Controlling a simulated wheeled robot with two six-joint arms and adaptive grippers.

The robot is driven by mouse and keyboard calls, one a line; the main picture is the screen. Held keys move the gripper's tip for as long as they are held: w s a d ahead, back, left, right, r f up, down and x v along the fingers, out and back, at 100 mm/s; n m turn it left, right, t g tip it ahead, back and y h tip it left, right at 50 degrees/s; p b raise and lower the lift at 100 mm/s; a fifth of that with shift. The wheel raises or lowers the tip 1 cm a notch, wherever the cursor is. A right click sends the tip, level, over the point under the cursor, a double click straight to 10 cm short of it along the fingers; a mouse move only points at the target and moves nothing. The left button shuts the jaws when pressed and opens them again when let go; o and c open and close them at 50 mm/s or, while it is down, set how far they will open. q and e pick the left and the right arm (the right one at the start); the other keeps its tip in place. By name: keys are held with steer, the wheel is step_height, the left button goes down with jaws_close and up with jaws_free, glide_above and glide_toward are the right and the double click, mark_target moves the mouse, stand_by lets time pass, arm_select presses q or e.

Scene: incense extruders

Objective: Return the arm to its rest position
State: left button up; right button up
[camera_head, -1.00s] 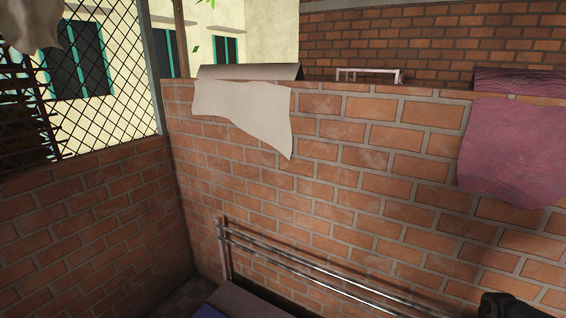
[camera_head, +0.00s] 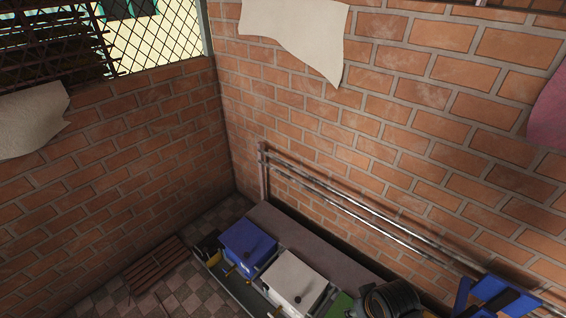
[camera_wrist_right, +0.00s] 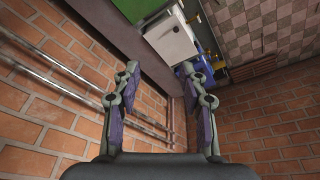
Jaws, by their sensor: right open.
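My right gripper (camera_wrist_right: 160,72) shows in the right wrist view with its two grey fingers and purple pads spread apart. It is open, with nothing between the fingers. Beyond the fingertips are a white box (camera_wrist_right: 170,38) and part of a blue one. My left arm and gripper are not in view.
A blue box (camera_head: 248,244) and a white box (camera_head: 293,281) stand on a low bench (camera_head: 318,246) along the brick wall (camera_head: 330,150). Metal pipes (camera_head: 345,214) run along this wall. A wooden slatted mat (camera_head: 156,263) lies on the checkered floor (camera_head: 190,293) at left.

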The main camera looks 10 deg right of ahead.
step_height(320, 180, down, 23)
steer(key=s+d, duration=0.2)
steer(key=d, duration=0.1)
steer(key=s+f+g+b, duration=0.1)
steer(key=s+f, duration=1.7)
steer(key=shift+s+d+g+b, duration=0.25)
steer(key=shift+d+g+b, duration=0.05)
steer(key=shift+d+g, duration=0.15)
steer(key=shift+f, duration=0.1)
